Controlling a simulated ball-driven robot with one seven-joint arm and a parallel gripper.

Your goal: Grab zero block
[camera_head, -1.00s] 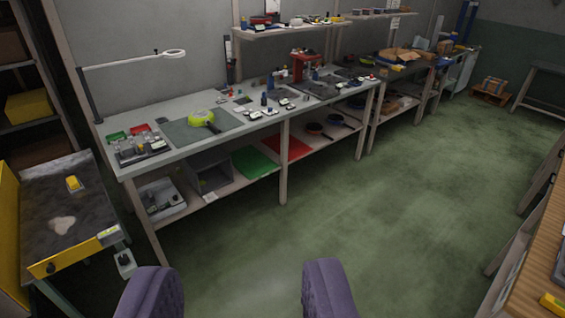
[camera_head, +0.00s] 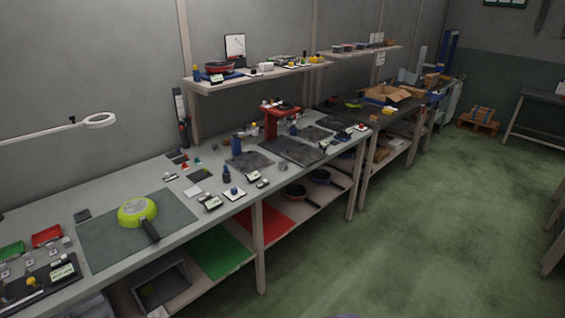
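I cannot pick out a zero block for certain; several small parts on the long grey workbench (camera_head: 110,203) are too small to read. Among them are a small item with a blue knob on a white card (camera_head: 234,193), a dark block with a pale label (camera_head: 211,203) and a dark blue bottle-like item (camera_head: 226,174). A lime-green pan (camera_head: 137,211) with a dark handle lies on a dark mat (camera_head: 98,240). My gripper's fingers do not show clearly in this view, and nothing is seen held.
A red press-like machine (camera_head: 280,122) stands further along the bench. A wall shelf (camera_head: 255,77) hangs above. Green (camera_head: 218,254) and red (camera_head: 270,222) panels and dark pans (camera_head: 321,176) lie on the lower shelf. The green floor (camera_head: 400,250) at right is clear.

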